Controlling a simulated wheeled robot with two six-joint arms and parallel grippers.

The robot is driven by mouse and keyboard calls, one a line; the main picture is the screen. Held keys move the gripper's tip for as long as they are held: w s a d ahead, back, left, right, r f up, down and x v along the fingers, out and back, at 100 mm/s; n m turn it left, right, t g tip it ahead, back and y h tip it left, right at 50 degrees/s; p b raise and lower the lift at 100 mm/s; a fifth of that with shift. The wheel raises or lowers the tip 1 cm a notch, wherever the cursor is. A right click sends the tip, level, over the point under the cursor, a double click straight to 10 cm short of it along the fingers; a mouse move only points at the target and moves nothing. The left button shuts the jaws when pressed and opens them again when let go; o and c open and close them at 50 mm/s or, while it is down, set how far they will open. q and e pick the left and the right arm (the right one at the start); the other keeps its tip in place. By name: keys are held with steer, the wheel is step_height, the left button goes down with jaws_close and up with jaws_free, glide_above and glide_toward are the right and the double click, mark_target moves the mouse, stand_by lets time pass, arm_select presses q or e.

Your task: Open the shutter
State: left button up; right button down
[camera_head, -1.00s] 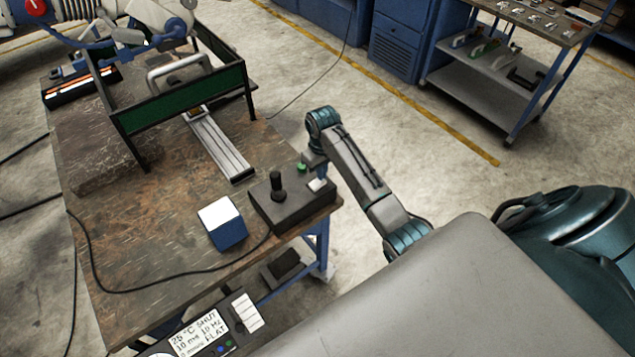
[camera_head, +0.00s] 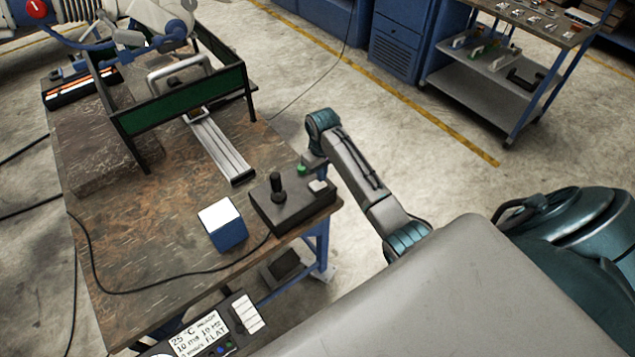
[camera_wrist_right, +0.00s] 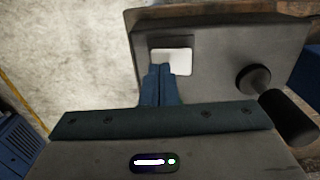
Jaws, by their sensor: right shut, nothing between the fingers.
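A dark control box (camera_head: 290,205) with a black joystick (camera_head: 277,186) stands at the table's near right corner. A white square button (camera_head: 318,186) is on its right part; it also shows in the right wrist view (camera_wrist_right: 178,61). My right gripper (camera_head: 313,174) is just above this button. In the right wrist view its blue fingers (camera_wrist_right: 159,70) are shut and empty, with the tips overlapping the button's left edge; whether they touch it I cannot tell. A display panel (camera_head: 200,335) at the bottom shows "25 °C" and "FLAT"; its top-right word is too blurred to read. My left gripper is out of view.
A blue box with a white top (camera_head: 222,225) stands left of the control box. A metal rail (camera_head: 220,148) lies under a green-sided frame (camera_head: 185,100). A black cable (camera_head: 130,291) crosses the table (camera_head: 130,245). A tool cart (camera_head: 490,85) stands apart.

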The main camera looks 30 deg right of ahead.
steer(key=shift+r+p, duration=0.35)
steer(key=shift+r, duration=2.7)
steer(key=shift+f, duration=0.1)
